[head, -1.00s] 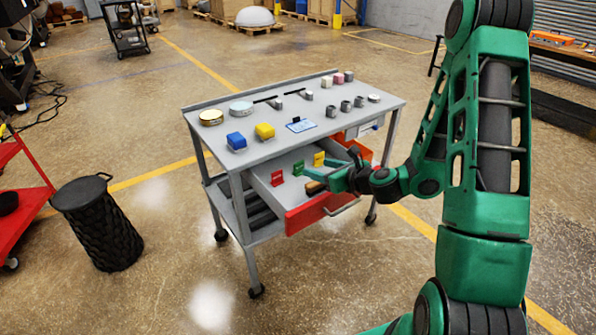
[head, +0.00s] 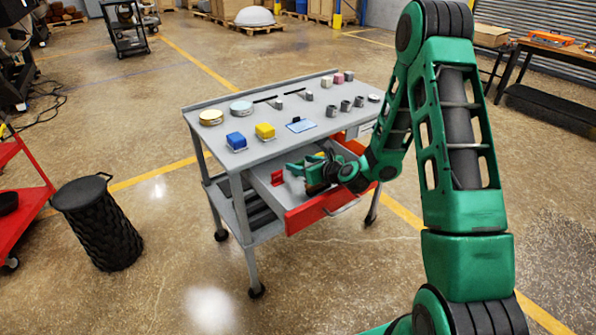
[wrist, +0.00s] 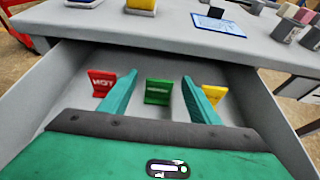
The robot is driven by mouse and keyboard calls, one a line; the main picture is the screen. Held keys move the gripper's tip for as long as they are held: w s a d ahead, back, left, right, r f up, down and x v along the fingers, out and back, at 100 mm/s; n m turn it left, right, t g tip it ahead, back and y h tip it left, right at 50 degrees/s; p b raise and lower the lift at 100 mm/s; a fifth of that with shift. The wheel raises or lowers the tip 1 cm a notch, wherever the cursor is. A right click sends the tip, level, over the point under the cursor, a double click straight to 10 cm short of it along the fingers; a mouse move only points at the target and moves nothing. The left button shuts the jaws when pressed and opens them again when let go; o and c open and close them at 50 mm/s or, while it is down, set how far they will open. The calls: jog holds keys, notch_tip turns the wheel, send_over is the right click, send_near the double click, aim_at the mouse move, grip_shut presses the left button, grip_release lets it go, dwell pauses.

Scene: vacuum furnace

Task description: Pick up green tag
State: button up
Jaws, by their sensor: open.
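The green tag (wrist: 158,91) stands upright in the open drawer (wrist: 60,80), between a red tag (wrist: 102,83) and a yellow tag (wrist: 213,94). My gripper (wrist: 150,88) is open over the drawer. Its two teal fingers lie to either side of the green tag in the wrist view, with a gap on each side. I cannot tell how far above or short of the tag the fingertips are. In the head view my gripper (head: 297,168) covers the green tag, while the red tag (head: 277,178) shows to its left.
The drawer belongs to a grey cart (head: 262,145). On its top are a blue block (head: 236,140), a yellow block (head: 265,131), a clipboard (head: 300,125), round tins and grey cylinders. Drawer walls and the cart's top edge surround my gripper closely.

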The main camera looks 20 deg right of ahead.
jog(key=c, duration=1.1)
